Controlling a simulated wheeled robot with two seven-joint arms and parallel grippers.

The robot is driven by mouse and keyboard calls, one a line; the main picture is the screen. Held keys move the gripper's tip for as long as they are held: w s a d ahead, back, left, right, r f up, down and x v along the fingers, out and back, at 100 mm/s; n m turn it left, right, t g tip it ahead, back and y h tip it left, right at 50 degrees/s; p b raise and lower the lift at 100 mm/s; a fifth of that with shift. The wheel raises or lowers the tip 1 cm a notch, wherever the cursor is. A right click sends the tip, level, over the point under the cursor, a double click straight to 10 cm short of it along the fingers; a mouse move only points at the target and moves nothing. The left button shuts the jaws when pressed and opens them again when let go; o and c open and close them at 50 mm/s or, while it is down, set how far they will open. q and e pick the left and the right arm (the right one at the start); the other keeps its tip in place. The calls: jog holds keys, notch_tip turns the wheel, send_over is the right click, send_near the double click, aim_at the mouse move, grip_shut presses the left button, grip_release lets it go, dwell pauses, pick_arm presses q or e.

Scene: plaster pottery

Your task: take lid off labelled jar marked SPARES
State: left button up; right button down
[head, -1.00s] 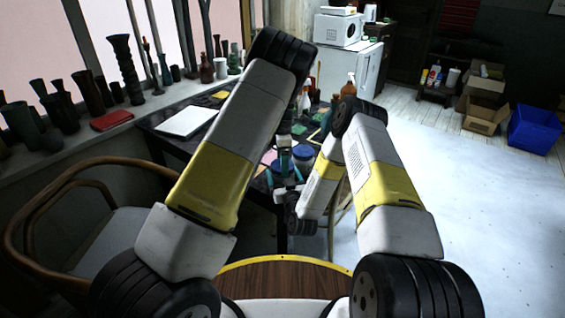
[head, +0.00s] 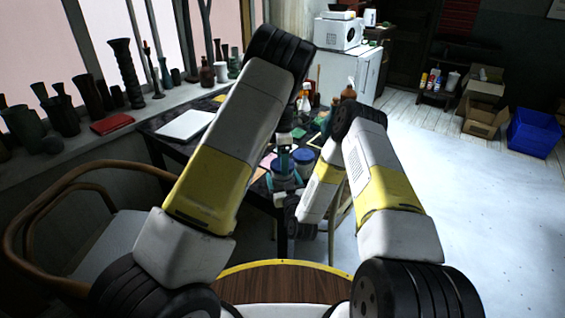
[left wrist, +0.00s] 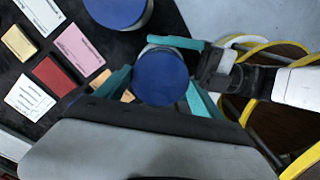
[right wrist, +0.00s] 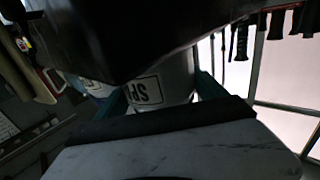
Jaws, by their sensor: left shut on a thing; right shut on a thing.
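The SPARES jar (right wrist: 180,76) is pale, and part of its label reading "SP" (right wrist: 147,91) shows in the inverted right wrist view. My right gripper (right wrist: 162,96) has its teal fingers on both sides of the jar body, shut on it. The jar's round blue lid (left wrist: 160,77) shows in the left wrist view. My left gripper (left wrist: 160,90) has its fingers on either side of the lid, shut on it. Whether lid and jar touch cannot be told. In the head view both hands crowd around the jar (head: 281,172) at the table's near corner.
A second blue-lidded jar (head: 303,156) stands close by, and its lid (left wrist: 117,8) shows in the left wrist view. Coloured cards (left wrist: 80,49) lie on the dark table (left wrist: 35,80). Bottles (head: 305,98) stand farther back. A wooden chair (head: 105,225) is at the left.

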pick_arm(q)
jog(key=shift+r, duration=2)
pick_arm(e)
grip_release()
